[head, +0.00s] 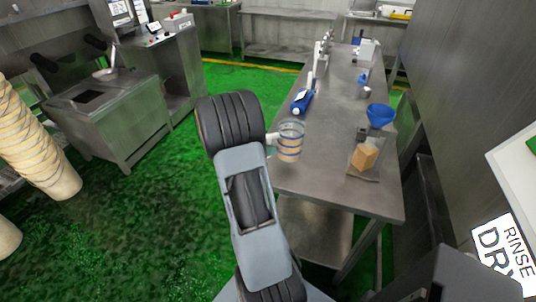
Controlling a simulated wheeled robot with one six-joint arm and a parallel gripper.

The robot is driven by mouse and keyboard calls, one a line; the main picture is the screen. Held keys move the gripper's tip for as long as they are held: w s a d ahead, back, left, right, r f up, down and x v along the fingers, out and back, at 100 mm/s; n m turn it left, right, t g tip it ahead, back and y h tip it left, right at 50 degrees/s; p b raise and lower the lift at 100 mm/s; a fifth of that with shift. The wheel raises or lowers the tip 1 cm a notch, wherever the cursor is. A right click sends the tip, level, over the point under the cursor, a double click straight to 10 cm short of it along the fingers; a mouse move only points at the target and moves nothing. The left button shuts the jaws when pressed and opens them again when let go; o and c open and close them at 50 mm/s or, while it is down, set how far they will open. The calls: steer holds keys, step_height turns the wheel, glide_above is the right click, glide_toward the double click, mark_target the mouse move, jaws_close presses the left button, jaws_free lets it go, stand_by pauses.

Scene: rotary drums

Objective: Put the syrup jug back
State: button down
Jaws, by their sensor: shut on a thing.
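The syrup jug (290,146) is a clear vessel with blue bands and a tan content in its lower part. It shows in the head view at the near left corner of the steel table (330,182). My gripper (273,139) is shut on its left side, and my arm hides most of the gripper. I cannot tell whether the jug's base touches the table or hangs just above it.
On the table are a blue bottle (302,101) lying down, a blue funnel-like bowl (380,115) and a tan block (364,157) on a tray. A steel cabinet (110,120) stands left. Stacked tan cones (35,145) stand far left. Green floor lies open between.

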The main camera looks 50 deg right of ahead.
steer(key=shift+w+d+f, duration=0.25)
steer(key=shift+d+f, duration=0.2)
steer(key=shift+f, duration=0.2)
steer(key=shift+f+p, duration=0.3)
steer(key=shift+f, duration=1.25)
steer(key=shift+f, duration=0.1)
steer(key=shift+f, duration=0.2)
steer(key=c, duration=0.9)
jaws_free()
steer(key=shift+r, duration=0.1)
